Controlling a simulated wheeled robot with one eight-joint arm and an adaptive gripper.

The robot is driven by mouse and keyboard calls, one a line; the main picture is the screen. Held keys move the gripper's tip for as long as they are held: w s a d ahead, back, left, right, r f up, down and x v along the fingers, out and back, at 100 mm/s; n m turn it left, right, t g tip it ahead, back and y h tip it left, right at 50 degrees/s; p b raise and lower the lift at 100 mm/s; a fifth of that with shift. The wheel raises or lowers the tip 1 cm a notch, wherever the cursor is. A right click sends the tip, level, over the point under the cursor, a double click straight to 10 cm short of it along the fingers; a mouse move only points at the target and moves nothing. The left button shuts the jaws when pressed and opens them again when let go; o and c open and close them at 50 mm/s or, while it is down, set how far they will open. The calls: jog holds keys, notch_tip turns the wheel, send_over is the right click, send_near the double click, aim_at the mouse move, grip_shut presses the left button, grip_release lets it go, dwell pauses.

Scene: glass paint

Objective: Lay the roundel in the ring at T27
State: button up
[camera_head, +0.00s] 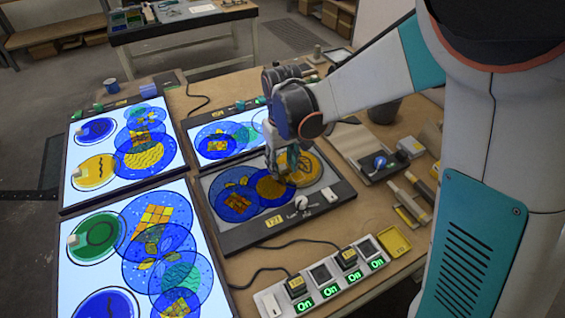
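My gripper (281,172) points down over the grey panel (226,239) at the centre, close above its discs. Whether its fingers are open or shut is hard to see, and a small teal patch shows beside them. The panel's front tag (273,221) reads like T21 or T27; I cannot tell which. On this panel lie overlapping roundels: a blue one (236,204) at left, a blue and orange one (271,188) in the middle, and an amber one (303,168) at right, partly behind my gripper. No empty ring is clear there.
Lit panels at left hold a green roundel (98,236), a yellow roundel (94,173) and several overlapping blue ones. Another lit panel (207,159) stands behind the grey one. A switch strip (330,286) lies in front. Blocks and a tray (352,143) occupy the right.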

notch_tip(320, 180, up, 12)
jog(key=p, duration=0.4)
